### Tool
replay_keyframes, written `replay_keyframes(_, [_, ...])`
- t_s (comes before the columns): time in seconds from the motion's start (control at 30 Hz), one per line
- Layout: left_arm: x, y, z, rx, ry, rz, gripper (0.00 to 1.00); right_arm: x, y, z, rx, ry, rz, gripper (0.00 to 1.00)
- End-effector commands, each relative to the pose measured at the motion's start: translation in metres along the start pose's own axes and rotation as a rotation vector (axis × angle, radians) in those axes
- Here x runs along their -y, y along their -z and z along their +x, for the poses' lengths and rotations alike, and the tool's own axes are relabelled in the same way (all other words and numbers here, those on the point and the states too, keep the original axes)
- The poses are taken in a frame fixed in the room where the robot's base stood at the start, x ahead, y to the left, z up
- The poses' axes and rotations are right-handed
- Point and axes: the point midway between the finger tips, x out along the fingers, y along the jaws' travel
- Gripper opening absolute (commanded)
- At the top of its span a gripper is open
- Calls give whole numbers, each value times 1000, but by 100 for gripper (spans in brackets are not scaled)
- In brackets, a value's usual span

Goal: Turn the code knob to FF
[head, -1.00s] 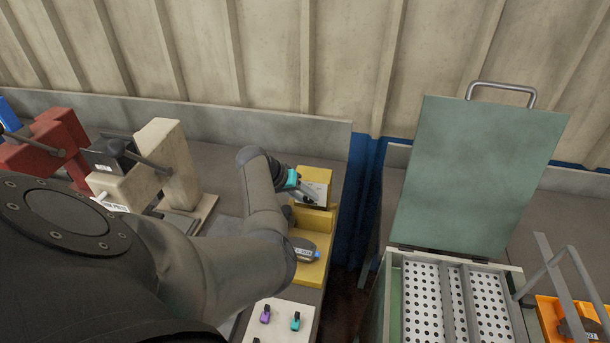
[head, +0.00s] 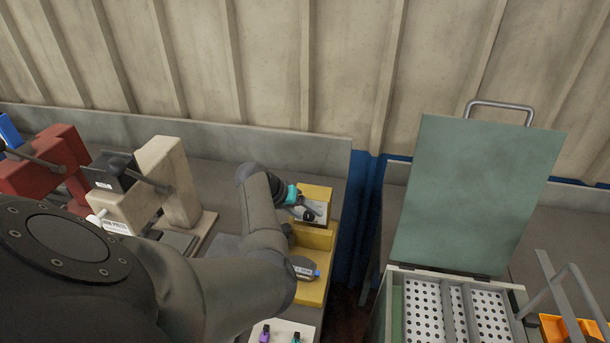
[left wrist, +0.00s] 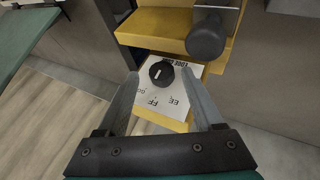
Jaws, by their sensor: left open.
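The code knob (left wrist: 161,72) is a round black dial with a white pointer mark, on a white label plate (left wrist: 150,102) with printed codes; EE and FF are readable. The plate sits on a yellow fixture (head: 315,240). My left gripper (left wrist: 161,74) is open, its two fingers apart on either side of the knob in the left wrist view; I see no contact. In the head view my left gripper (head: 306,211) is in front of the plate and hides the knob. The mark does not clearly line up with a code. My right gripper is not in view.
A black rounded handle (left wrist: 206,38) on the fixture stands close to the knob. Beige (head: 180,180) and red (head: 60,160) presses stand to the left. A green-lidded crate (head: 480,200) stands right, beyond a gap.

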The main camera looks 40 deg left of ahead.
Motion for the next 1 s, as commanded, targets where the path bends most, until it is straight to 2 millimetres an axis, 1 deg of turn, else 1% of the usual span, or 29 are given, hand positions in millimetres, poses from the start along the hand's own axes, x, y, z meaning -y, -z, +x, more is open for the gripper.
replay_keyframes(0.17, [-14, 13, -25, -4, 2, 3, 68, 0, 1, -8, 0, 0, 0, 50])
replay_keyframes(0.5, [-53, 46, -92, -5, 1, 4, 68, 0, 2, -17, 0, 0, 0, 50])
replay_keyframes(0.7, [-73, 64, -127, -4, -1, 3, 68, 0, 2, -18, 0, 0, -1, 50])
replay_keyframes(0.83, [-82, 72, -143, -3, -1, 2, 68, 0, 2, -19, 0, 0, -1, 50])
replay_keyframes(1.0, [-88, 76, -153, -1, -1, 1, 68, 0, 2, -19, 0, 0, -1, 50])
